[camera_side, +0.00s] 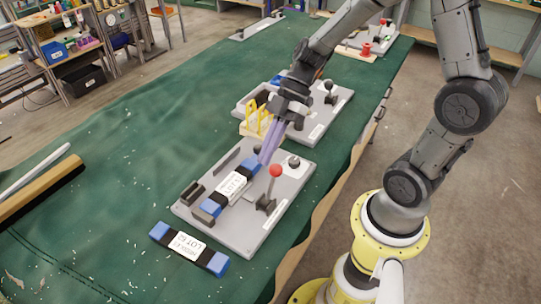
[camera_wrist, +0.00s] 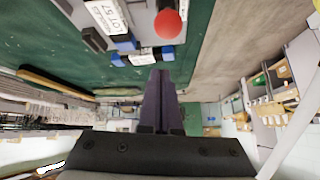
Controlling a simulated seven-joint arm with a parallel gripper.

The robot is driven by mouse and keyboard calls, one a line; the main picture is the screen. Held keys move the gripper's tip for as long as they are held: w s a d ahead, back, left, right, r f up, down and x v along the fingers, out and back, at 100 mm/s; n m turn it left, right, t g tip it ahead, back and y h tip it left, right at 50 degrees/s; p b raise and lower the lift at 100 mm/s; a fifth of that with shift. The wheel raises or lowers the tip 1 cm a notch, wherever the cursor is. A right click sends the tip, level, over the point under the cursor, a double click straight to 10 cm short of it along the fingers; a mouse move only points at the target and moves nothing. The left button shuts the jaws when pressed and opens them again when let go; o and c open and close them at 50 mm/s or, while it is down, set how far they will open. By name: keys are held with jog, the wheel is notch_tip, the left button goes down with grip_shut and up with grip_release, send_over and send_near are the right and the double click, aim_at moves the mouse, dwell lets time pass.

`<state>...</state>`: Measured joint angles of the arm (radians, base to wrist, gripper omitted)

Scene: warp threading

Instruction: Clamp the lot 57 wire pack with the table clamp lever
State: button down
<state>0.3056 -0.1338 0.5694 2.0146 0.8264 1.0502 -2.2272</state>
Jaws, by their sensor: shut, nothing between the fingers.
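The lot 57 wire pack (camera_side: 231,187), dark with blue ends and a white label, lies on the grey clamp plate (camera_side: 245,237). Its label reads LOT 57 in the wrist view (camera_wrist: 110,17). The clamp lever (camera_side: 275,170) has a red knob and stands roughly upright beside the pack. The knob also shows at the top of the wrist view (camera_wrist: 167,22). My gripper (camera_side: 264,160) is shut and empty, its purple fingers pointing down near the pack's far blue end and the knob. I cannot tell whether they touch either. The fingers also show in the wrist view (camera_wrist: 160,72).
Another blue-ended pack (camera_side: 188,247) lies on the green table in front of the plate. A second plate (camera_side: 325,115) with a yellow rack (camera_side: 257,120) and black knob stands behind. A brown bar (camera_side: 40,190) lies at left. The table's middle left is clear.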

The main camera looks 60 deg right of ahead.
jog(key=d+r, duration=0.4)
jog(key=d, duration=0.3)
jog(key=shift+s+d+r, duration=0.15)
jog(key=shift+s+d, duration=0.2)
